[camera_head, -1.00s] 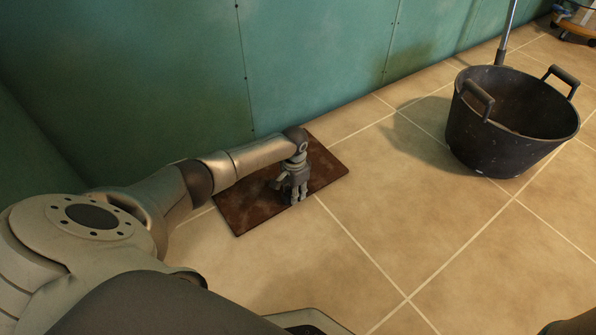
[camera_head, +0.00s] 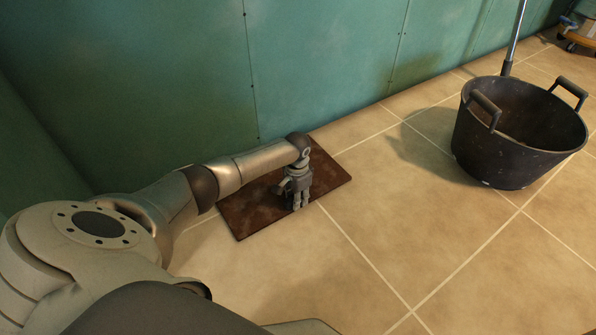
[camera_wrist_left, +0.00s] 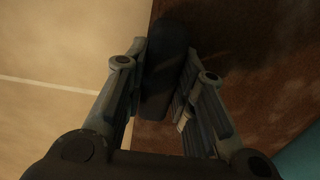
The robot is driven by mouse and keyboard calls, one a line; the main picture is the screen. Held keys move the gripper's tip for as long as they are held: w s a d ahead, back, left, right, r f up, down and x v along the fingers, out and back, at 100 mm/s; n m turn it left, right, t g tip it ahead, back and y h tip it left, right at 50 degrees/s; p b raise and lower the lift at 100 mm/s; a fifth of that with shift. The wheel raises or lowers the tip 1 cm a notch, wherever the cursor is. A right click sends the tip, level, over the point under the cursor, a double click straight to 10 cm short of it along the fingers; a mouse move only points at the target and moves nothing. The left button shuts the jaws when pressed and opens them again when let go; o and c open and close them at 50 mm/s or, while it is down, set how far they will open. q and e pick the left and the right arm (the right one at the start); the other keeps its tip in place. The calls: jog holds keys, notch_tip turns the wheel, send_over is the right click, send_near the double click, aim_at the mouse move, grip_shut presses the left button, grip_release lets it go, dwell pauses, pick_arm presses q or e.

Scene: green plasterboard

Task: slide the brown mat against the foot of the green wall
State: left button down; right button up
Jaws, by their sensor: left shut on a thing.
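The brown mat (camera_head: 330,178) lies flat on the tiles beside the green wall (camera_head: 330,60). Its back right corner is very close to the wall's foot. My arm hides most of the back edge, so I cannot tell whether it touches. My left gripper (camera_head: 297,204) is over the mat's front edge. In the left wrist view the gripper (camera_wrist_left: 160,75) is shut on a dark rounded piece at the edge of the mat (camera_wrist_left: 245,65). A strip of the green wall (camera_wrist_left: 302,158) shows beyond the mat. My right gripper is out of view.
A black two-handled tub (camera_head: 515,150) stands on the floor at the right, clear of the mat. A metal pole (camera_head: 515,35) rises behind it. A wheeled item (camera_head: 580,30) stands at the far right. The tiles (camera_head: 400,230) between mat and tub are bare.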

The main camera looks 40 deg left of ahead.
pick_arm(q)
jog(key=shift+w+a+b, duration=0.3)
jog(key=shift+a, duration=0.6)
jog(key=shift+d+p, duration=0.1)
jog(key=shift+p, duration=0.25)
jog(key=c, duration=1.1)
grip_release()
jog(key=shift+s, duration=0.1)
notch_tip(320, 180, up, 12)
jog(key=shift+f, duration=0.1)
